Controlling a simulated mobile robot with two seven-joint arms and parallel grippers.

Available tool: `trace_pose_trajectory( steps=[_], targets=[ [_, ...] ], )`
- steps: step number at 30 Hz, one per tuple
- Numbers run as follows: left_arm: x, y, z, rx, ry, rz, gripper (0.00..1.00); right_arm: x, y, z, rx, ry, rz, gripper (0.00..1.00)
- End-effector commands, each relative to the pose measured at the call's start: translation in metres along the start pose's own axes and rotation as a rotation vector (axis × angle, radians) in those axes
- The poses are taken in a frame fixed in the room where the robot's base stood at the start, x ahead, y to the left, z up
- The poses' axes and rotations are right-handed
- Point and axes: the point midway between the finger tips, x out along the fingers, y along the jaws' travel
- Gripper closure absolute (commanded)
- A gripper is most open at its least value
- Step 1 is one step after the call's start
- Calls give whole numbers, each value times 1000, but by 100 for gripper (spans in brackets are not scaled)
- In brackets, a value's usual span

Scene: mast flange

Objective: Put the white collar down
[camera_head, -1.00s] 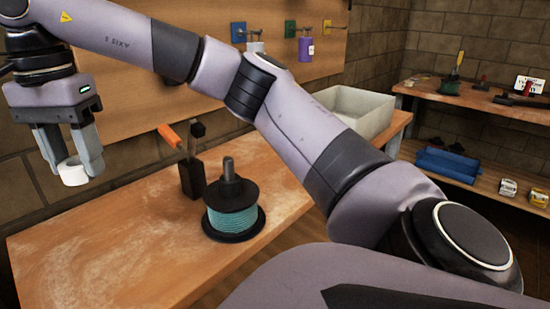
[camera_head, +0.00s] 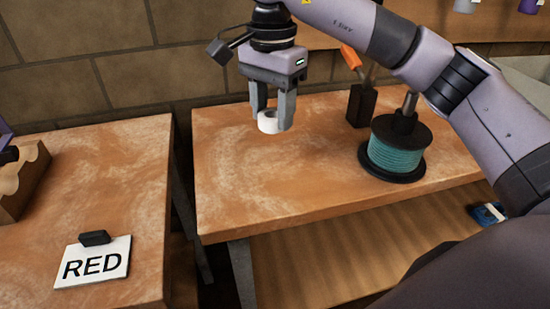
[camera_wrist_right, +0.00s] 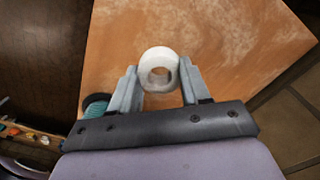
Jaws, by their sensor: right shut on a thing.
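The white collar (camera_head: 269,122) is a short white ring. My right gripper (camera_head: 272,118) is shut on it and points down over the left part of the right-hand workbench (camera_head: 300,180). In the right wrist view the collar (camera_wrist_right: 159,68) sits between the two fingertips (camera_wrist_right: 158,80), with its round hole facing the camera. Bench top shows below it; I cannot tell how large the gap is.
A spool of teal cord (camera_head: 395,152) on a black base and a black block (camera_head: 361,105) stand right of the gripper. The bench's front middle is clear.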

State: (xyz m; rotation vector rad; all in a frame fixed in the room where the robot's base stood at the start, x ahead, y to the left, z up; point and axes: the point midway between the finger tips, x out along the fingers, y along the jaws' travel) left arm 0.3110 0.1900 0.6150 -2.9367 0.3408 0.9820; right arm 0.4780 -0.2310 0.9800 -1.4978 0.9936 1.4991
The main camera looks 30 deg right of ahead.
Motion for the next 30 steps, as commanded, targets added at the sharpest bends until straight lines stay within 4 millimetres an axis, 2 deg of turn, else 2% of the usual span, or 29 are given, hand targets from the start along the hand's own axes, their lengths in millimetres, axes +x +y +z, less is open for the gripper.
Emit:
trace_pose_trajectory(
  steps=[1,4,13,19,30],
  targets=[
    [1,0,2,0,-1,0,100,14,1,0,0,0,3,84],
    [2,0,3,0,-1,0,100,34,1,0,0,0,2,84],
    [4,0,5,0,1,0,100,59,0,0,0,0,0,84],
    [5,0,7,0,1,0,100,89,0,0,0,0,1,84],
    [7,0,9,0,0,0,100,96,0,0,0,1,-1,84]
  ],
)
